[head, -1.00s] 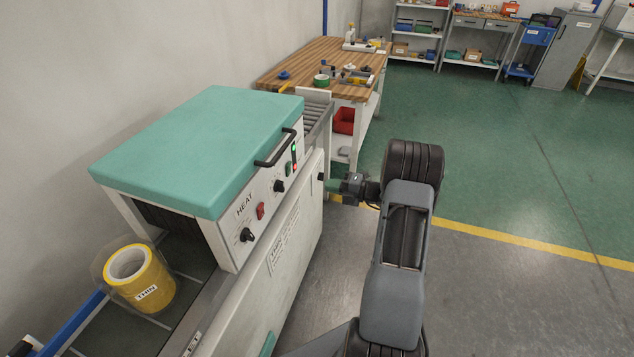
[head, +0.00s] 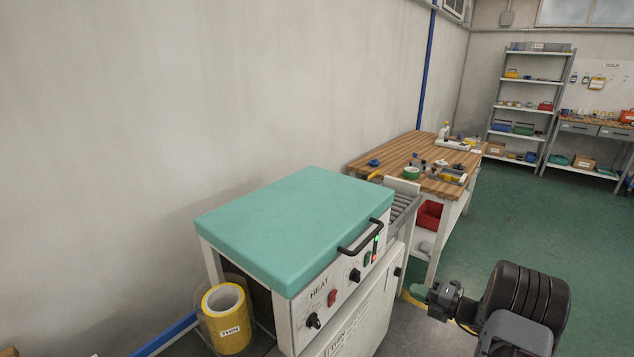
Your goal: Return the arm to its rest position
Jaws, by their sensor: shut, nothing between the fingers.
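My gripper (head: 422,291) is at the lower right in the head view, small and dark with green at its tip. It is shut and empty, beside the right side of the heat machine and apart from the tape roll. My arm (head: 525,305) comes up from the bottom right edge, with a thick dark ribbed joint and a grey link. The bottom edge cuts off the rest of the arm.
The heat machine (head: 320,290) has a teal lid (head: 295,225) and a black handle. A yellow tape roll (head: 228,330) in clear film stands at its left opening. A wooden bench (head: 400,155) stands behind. Green floor (head: 510,215) is open at the right.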

